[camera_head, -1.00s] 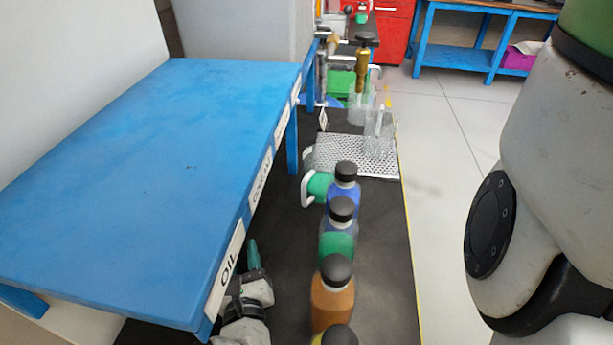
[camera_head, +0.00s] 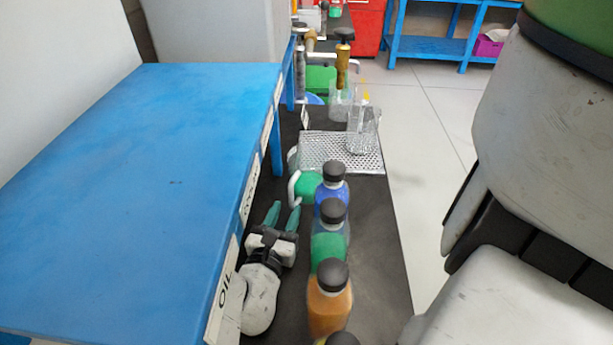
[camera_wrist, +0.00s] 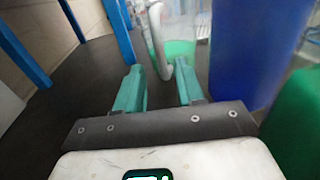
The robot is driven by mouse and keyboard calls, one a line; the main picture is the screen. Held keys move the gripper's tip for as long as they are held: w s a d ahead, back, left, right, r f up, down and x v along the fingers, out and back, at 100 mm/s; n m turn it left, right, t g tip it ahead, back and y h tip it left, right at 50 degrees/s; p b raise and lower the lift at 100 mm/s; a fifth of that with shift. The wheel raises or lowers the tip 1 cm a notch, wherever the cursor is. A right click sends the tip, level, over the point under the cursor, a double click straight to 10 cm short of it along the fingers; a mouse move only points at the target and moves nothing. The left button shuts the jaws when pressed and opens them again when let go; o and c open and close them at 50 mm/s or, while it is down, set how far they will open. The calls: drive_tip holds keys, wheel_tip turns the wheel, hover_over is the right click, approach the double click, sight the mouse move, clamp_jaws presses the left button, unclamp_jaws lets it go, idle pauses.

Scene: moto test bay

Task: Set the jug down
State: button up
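The jug (camera_head: 310,188) has a white loop handle and green contents. It stands on the black bench top, partly behind a blue bottle in the head view. In the wrist view the jug (camera_wrist: 180,48) is just ahead, clear-walled with green liquid low inside. Its handle is toward me, roughly in line with the space between my fingers. My gripper (camera_head: 284,207) has teal fingers, spread apart with nothing held. In the wrist view my gripper (camera_wrist: 158,70) is open, with its tips short of the handle; contact cannot be told.
Black-capped bottles, blue (camera_head: 331,190), green (camera_head: 330,238) and orange (camera_head: 329,306), stand in a row right of my gripper. A blue shelf (camera_head: 150,170) with labels borders the left. A perforated metal tray (camera_head: 320,152) with glassware lies beyond the jug. Dark bench top is bare beside the bottles.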

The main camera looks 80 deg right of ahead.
sight(291, 203)
drive_tip(key=d, duration=0.3)
drive_tip(key=d+p, duration=0.1)
drive_tip(key=shift+s+d+f, duration=0.2)
drive_tip(key=shift+s+d, duration=0.05)
clamp_jaws()
idle(0.4)
